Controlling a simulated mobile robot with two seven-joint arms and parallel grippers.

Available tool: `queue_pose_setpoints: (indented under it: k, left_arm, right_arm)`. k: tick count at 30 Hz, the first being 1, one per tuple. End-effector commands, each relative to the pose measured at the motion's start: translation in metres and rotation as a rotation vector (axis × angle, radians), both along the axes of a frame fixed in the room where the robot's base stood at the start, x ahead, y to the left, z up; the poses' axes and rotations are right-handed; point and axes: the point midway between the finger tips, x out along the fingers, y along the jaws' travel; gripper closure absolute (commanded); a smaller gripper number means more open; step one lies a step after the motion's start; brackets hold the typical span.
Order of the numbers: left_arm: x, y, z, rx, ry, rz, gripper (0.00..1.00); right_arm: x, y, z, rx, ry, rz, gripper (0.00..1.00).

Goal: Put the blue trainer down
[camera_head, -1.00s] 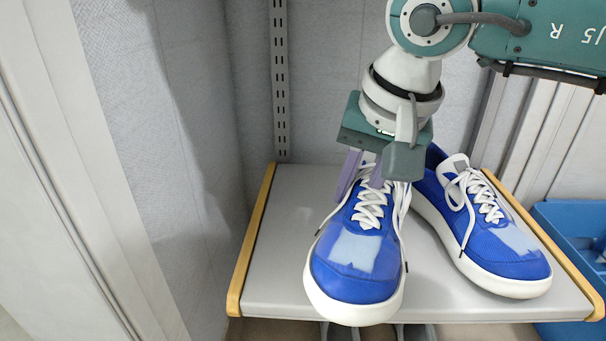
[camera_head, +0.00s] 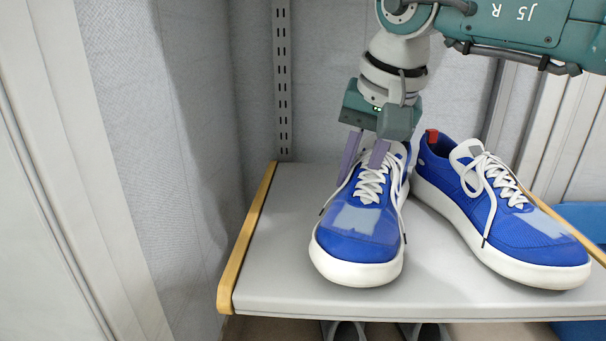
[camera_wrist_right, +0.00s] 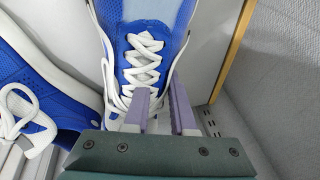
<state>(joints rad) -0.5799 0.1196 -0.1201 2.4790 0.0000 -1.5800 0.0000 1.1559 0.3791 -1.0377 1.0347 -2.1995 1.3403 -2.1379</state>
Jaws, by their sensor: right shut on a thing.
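A blue trainer (camera_head: 358,237) with white laces and a white sole is over the left half of the grey shelf (camera_head: 285,281), toe towards me. I cannot tell whether its sole touches the shelf. My right gripper (camera_head: 358,174) is shut on this trainer near its laces and collar, with the heel partly hidden. A second blue trainer (camera_head: 520,235) stands on the shelf to the right. My left gripper is not in view.
Yellow edging (camera_head: 248,235) runs along the shelf's left side, near a grey wall (camera_head: 185,130). Bare shelf lies left of the held trainer and in front of it. A blue bin (camera_head: 590,216) is at the right. Other shoes (camera_head: 345,331) show below the shelf.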

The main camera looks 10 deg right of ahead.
Motion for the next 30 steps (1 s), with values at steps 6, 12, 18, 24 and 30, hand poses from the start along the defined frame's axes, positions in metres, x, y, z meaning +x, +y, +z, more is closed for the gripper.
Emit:
queue_pose_setpoints:
  k: [6, 12, 18, 24, 30]
  left_arm:
    - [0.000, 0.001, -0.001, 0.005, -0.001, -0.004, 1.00]
    - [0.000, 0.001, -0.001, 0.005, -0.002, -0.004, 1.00]
    - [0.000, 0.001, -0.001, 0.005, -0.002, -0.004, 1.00]
    - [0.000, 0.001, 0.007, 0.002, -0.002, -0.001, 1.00]
    - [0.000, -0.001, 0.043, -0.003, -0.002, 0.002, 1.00]
  right_arm:
    - [0.000, 0.000, -0.002, 0.000, 0.000, 0.000, 0.69]
    - [0.000, 0.000, -0.002, -0.001, 0.000, 0.000, 0.47]
    - [0.000, 0.000, -0.003, 0.000, 0.001, -0.001, 0.47]
    - [-0.001, -0.001, 0.007, -0.001, 0.000, 0.000, 0.47]
    - [-0.012, -0.004, 0.045, -0.002, -0.001, 0.001, 0.47]
